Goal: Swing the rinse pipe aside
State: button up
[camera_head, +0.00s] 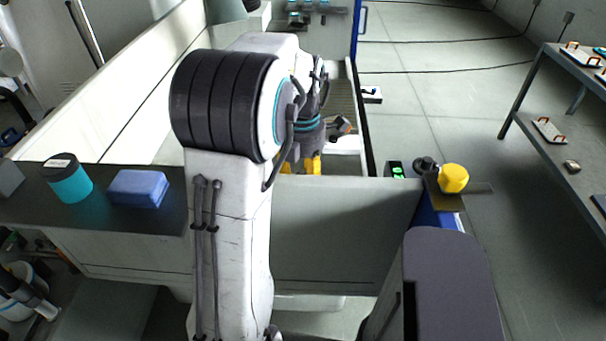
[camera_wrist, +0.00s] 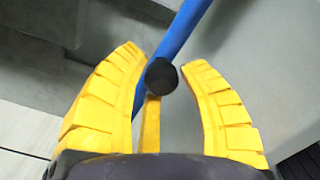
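In the wrist view a blue pipe (camera_wrist: 186,28), which looks like the rinse pipe, runs slantwise from the top edge down behind my gripper (camera_wrist: 163,56). A round black knob or cap (camera_wrist: 161,76) sits in front of the pipe, between my two yellow fingertips. A narrow yellow strip (camera_wrist: 150,126) shows below the knob; I cannot tell what it belongs to. My fingers are spread, with a gap on each side of the knob. In the head view my arm hides most of my gripper (camera_head: 300,166); only yellow finger parts show, and I cannot make out the pipe there.
A dark ledge (camera_head: 100,215) at left carries a teal jar (camera_head: 68,182) and a blue block (camera_head: 138,189). A grey rack (camera_head: 555,145) stands far right.

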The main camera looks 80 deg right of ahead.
jog(key=o, duration=0.3)
jog(key=shift+r, duration=6.05)
jog(key=shift+c, duration=0.3)
